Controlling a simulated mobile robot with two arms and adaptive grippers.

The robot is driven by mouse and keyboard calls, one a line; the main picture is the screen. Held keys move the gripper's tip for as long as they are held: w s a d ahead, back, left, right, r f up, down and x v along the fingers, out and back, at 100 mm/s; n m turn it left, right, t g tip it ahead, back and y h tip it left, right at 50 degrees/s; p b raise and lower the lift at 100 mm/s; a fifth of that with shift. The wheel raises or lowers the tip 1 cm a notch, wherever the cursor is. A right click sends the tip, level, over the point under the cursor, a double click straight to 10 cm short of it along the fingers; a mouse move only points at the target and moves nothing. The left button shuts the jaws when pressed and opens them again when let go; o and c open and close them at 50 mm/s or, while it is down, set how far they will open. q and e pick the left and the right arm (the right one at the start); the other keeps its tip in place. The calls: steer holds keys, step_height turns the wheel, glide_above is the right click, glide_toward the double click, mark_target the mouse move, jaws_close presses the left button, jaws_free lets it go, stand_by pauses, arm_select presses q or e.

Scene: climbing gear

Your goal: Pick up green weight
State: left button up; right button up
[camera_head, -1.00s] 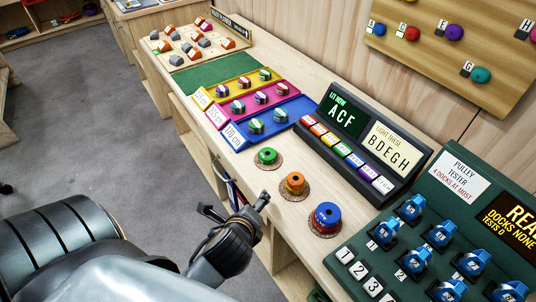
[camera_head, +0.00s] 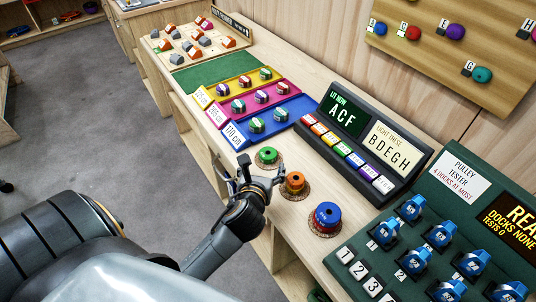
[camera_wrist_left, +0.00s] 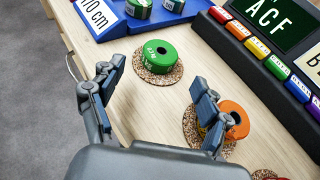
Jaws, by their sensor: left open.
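The green weight (camera_head: 267,155) is a short round disc with a hole in its top. It lies on a cork coaster (camera_wrist_left: 141,73) near the bench's front edge. In the left wrist view the green weight (camera_wrist_left: 160,55) sits ahead of my left gripper, between the lines of its two fingers. My left gripper (camera_head: 260,172) is open and empty, just short of the weight and apart from it. In the wrist view its right finger (camera_wrist_left: 204,105) overlaps the orange weight (camera_wrist_left: 236,116); I cannot tell whether they touch. My right gripper is not in view.
The orange weight (camera_head: 295,181) and a blue-and-red weight (camera_head: 327,215) stand on coasters to the right. A dark console (camera_head: 358,150) with coloured keys is behind them. A blue tray (camera_head: 290,112) lies beyond the green weight. A pulley tester (camera_head: 446,205) stands at right.

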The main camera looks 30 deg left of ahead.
mark_target(267, 157)
arm_select(q)
steer(key=shift+x, duration=2.8)
steer(key=shift+s, duration=0.1)
steer(key=c, duration=1.5)
